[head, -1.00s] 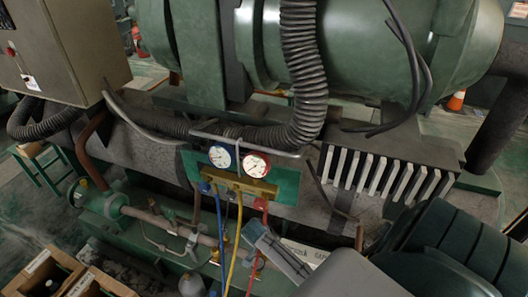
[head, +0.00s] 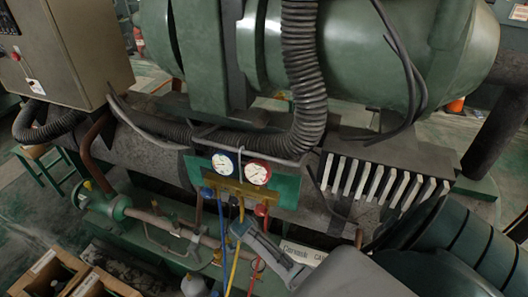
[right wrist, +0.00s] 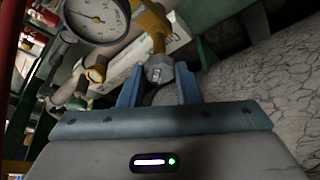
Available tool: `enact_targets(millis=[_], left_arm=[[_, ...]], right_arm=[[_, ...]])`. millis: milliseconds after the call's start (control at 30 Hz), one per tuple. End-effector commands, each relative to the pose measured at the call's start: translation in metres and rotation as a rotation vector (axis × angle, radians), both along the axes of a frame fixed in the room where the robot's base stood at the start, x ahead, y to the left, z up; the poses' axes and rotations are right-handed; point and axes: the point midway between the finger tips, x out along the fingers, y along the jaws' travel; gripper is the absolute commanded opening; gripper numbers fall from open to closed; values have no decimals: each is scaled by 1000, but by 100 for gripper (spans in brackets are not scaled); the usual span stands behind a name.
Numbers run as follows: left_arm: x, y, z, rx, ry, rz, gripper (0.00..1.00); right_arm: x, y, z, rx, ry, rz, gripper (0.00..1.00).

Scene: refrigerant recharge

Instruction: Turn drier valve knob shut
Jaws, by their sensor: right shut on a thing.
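In the right wrist view, a small silvery knob (right wrist: 158,73) sits on the end of a brass valve body (right wrist: 150,28); I take it to be the drier valve knob. The two blue fingers of my right gripper (right wrist: 158,88) stand on either side of it, shut on it. In the head view my right gripper (head: 238,230) reaches in from the lower right, below the gauge panel, beside the hoses. The knob is too small or hidden to make out there. My left gripper is not in view.
A blue-rimmed gauge (head: 223,163) and a red-rimmed gauge (head: 258,172) stand above a brass manifold (head: 240,189). Blue, yellow and red hoses hang close to my right gripper. A rusty pipe (head: 152,217) runs below.

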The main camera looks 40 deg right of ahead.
Motion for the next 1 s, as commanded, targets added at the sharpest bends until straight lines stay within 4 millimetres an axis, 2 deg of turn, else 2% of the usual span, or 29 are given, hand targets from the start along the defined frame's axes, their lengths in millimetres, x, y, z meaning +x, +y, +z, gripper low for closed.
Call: enact_targets(millis=[600, 1000], left_arm=[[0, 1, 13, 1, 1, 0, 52], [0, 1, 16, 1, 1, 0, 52]], right_arm=[[5, -3, 1, -1, 1, -537, 7], [5, -4, 0, -1, 1, -702, 7]])
